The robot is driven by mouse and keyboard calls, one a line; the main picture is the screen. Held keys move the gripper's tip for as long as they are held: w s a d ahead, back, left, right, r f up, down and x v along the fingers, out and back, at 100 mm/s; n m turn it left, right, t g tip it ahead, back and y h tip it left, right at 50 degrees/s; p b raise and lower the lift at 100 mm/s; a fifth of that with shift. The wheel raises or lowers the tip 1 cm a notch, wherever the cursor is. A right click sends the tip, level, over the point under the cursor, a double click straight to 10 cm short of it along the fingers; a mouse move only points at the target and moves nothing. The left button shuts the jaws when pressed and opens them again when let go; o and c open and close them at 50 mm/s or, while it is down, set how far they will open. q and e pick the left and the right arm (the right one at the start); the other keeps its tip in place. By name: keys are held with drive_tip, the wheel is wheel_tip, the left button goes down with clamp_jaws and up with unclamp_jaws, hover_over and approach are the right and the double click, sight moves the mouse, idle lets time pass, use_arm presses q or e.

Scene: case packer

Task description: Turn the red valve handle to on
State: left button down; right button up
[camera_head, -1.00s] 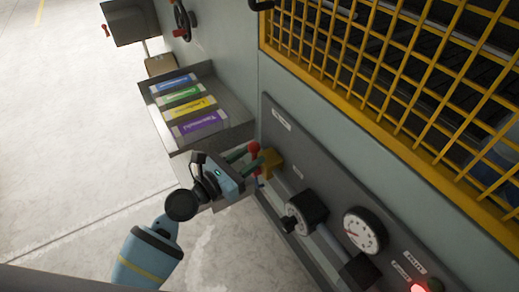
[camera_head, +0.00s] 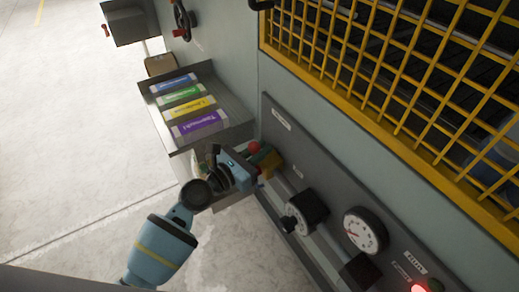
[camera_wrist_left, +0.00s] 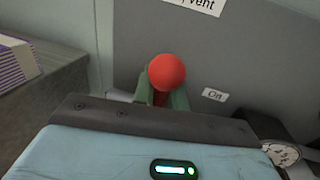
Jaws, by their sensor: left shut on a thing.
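The red valve handle shows as a round red knob (camera_head: 254,147) at the left part of the dark grey control panel in the head view. Its yellow valve body (camera_head: 270,164) sits just to the right of it. My left gripper (camera_head: 258,158) is shut on the handle, its green fingers on either side. In the left wrist view the red knob (camera_wrist_left: 167,72) stands between the fingertips, with the lower part of the handle hidden. A white "On" label (camera_wrist_left: 215,95) is to the right of the knob. My right gripper is not in view.
A tray (camera_head: 240,130) with several coloured boxes is beside the gripper. A black knob (camera_head: 305,212), a gauge (camera_head: 365,231) and a lit red lamp (camera_head: 418,289) are on the panel to the right. A yellow guard grid (camera_head: 375,75) is above.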

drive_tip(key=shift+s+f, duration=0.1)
